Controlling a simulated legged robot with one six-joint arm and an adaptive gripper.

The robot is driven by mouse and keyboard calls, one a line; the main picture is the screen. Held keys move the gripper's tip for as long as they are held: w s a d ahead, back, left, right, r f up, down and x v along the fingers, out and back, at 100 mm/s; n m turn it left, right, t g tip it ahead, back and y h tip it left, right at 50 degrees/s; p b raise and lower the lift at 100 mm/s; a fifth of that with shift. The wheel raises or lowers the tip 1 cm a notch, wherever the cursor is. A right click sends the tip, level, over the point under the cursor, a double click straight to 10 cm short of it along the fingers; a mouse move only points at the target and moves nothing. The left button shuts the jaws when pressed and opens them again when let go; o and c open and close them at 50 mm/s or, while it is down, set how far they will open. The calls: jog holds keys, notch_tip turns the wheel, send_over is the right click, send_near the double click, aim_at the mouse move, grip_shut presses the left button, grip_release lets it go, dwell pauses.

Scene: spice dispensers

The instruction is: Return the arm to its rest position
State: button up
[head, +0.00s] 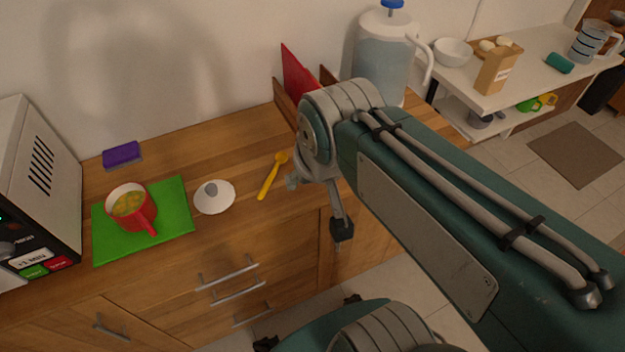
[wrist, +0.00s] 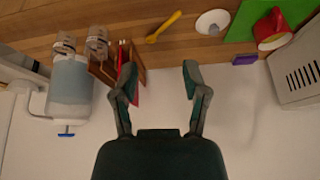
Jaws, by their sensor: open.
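My arm reaches in from the right of the head view and folds down over the wooden counter (head: 245,135). In the wrist view my gripper (wrist: 160,76) is open, its two fingers well apart with nothing between them. The left finger overlaps the wooden rack with the red board (wrist: 136,90) in that picture; I cannot tell whether they touch. In the head view the arm hides part of the counter, and the gripper is only partly visible. Two clear dispensers, a left one (wrist: 65,43) and a right one (wrist: 97,43), show by the rack in the wrist view.
A red cup (head: 126,205) stands on a green board (head: 174,215). A white lid (head: 222,202), yellow spoon (head: 271,178) and purple sponge (head: 122,153) lie nearby. A microwave (head: 45,165) stands left, a blue-lidded jug (head: 382,62) behind my arm. A white shelf (head: 525,62) is right.

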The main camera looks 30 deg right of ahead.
jog(key=shift+s+f+n+t, duration=0.15)
jog(key=shift+s+n, duration=0.05)
jog(key=shift+s, duration=0.4)
jog(key=shift+s+f+n+t, duration=0.15)
jog(key=shift+s+n, duration=0.05)
jog(key=shift+s, duration=0.4)
